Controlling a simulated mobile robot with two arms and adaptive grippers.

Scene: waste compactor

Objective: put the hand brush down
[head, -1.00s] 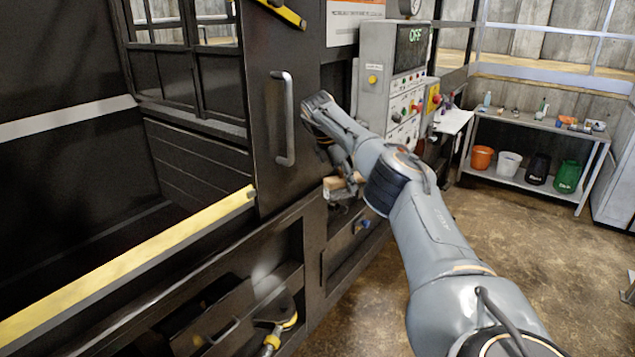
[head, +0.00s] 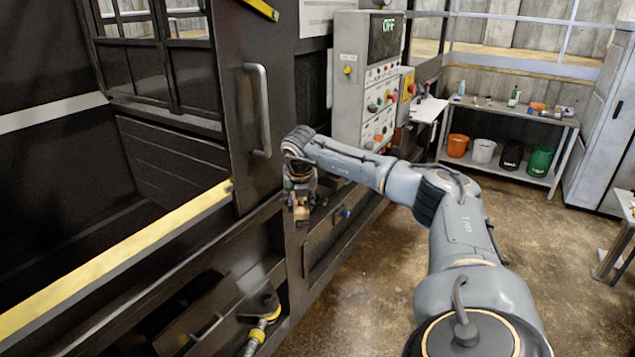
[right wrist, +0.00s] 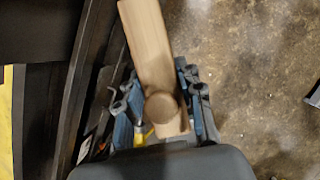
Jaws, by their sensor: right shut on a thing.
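The hand brush (right wrist: 150,55) shows in the right wrist view as a light wooden piece with a round knob near its lower end. My right gripper (right wrist: 163,100) is shut on it, with a finger on each side. In the head view the brush is a small wooden patch (head: 301,209) below my right gripper (head: 301,195). They are beside the front of the black machine, below and to the right of its door handle. The bristles cannot be made out. My left gripper is not in view.
The black machine (head: 255,205) with a yellow-edged opening fills the left. A control box (head: 365,85) stands behind my right arm. A grey shelf table (head: 515,118) with several buckets is at the back.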

